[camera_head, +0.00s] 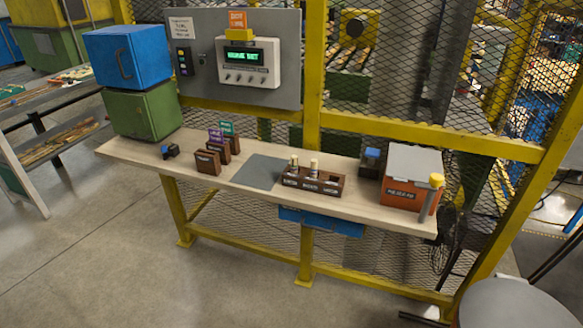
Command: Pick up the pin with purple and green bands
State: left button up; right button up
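A dark brown rack (322,191) with white labels stands on the workbench (265,205). Two pale turned pins stand upright in its left and middle places: the left pin (293,163) and the middle pin (314,167). Any coloured bands on them are too small to tell, so I cannot make out a pin with purple and green bands. Neither of my grippers shows in this view.
A grey mat (259,172) lies left of the rack. A blue box on a green box (143,112) stands at the bench's left end, and an orange bin (410,187) with a grey lid at its right. A yellow mesh fence (400,126) closes the back. Open floor lies in front.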

aim_at(294, 158)
jog(key=i+l+z, duration=0.3)
jog(key=i, duration=0.4)
jog(key=i+z, duration=0.25)
jog(key=i, duration=0.45)
